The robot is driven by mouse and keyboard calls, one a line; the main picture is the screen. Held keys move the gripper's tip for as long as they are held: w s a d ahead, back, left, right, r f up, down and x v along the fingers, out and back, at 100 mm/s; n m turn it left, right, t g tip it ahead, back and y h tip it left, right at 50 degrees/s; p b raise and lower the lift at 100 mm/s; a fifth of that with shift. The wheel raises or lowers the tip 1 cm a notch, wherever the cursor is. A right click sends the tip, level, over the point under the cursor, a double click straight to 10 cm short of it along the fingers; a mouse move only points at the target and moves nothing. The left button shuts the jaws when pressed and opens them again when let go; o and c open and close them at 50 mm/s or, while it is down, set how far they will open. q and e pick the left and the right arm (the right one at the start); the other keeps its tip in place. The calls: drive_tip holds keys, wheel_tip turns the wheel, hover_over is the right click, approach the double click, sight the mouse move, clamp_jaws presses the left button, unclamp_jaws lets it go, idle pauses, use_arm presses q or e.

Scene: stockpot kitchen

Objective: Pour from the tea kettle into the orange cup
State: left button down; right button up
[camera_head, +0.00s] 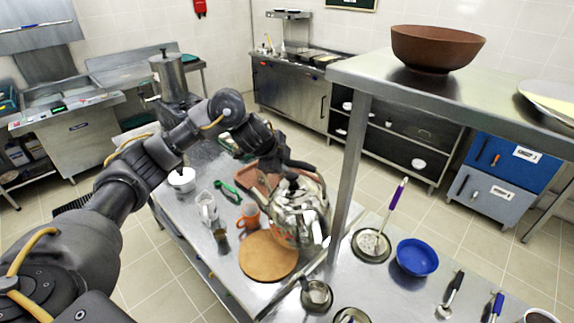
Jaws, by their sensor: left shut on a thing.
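The shiny metal tea kettle (303,212) is in the middle of the head view, over the steel table. My left gripper (292,168) reaches down to its top and is shut on the kettle, at its handle. Whether the kettle rests on the table or hangs just above it is hard to tell. The orange cup (249,216) stands upright on the table just left of the kettle, behind a round wooden board. My right gripper is not in view.
The round wooden board (268,256) lies in front of the cup. A glass jar (207,207) and a green-handled tool (227,188) are to the left. A blue bowl (417,257) and utensils are to the right. A shelf post (352,165) rises right of the kettle.

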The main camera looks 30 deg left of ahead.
use_arm(q)
drive_tip(key=shift+a+f+h+b, duration=0.5)
drive_tip(key=shift+a+f+b, duration=0.45)
drive_tip(key=shift+b, duration=1.25)
drive_tip(key=a+h+b, duration=0.1)
drive_tip(key=b, duration=0.2)
drive_tip(key=a+f+n+h+b, duration=0.1)
drive_tip(key=a+b, duration=0.1)
drive_tip(key=b, duration=0.1)
drive_tip(key=shift+s+a+t, duration=0.1)
drive_tip(key=shift+s+t, duration=0.1)
drive_tip(key=shift+t, duration=0.2)
drive_tip(key=shift+a+r, duration=0.1)
drive_tip(key=shift+r, duration=0.15)
drive_tip(key=shift+s+a+f, duration=0.15)
drive_tip(key=shift+a+f, duration=0.05)
drive_tip(key=shift+f, duration=0.1)
drive_tip(key=shift+s+a+r+n+h, duration=0.15)
drive_tip(key=shift+a+h, duration=0.1)
drive_tip(key=shift+a, duration=0.15)
drive_tip(key=shift+w+a+r+n+h, duration=0.1)
drive_tip(key=shift+a+n+h, duration=0.1)
drive_tip(key=shift+a, duration=0.2)
drive_tip(key=shift+s+a+r+n+h, duration=0.15)
drive_tip(key=shift+a+h, duration=0.1)
drive_tip(key=shift+a, duration=0.15)
idle(3.0)
